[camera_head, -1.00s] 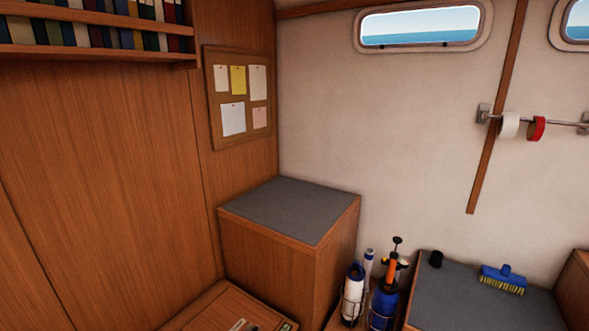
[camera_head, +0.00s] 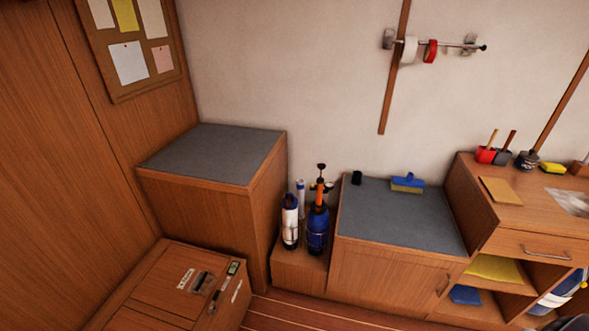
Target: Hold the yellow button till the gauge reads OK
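On the low wooden locker (camera_head: 150,290) at the lower left is a small dark-framed panel with a greenish face (camera_head: 233,268). It is too small to read, and I cannot tell whether it is the gauge. A pale label (camera_head: 186,278) and a dark fitting (camera_head: 203,284) lie beside it on the lid. I cannot make out a yellow button anywhere. Neither of my grippers is in view.
A grey-topped cabinet (camera_head: 215,152) stands behind the locker. Blue and white bottles (camera_head: 317,230) stand right of it. A lower grey-topped cabinet (camera_head: 400,222) holds a blue brush (camera_head: 407,183). A wooden counter (camera_head: 520,210) is at right. Some plank floor (camera_head: 300,312) shows clear in front.

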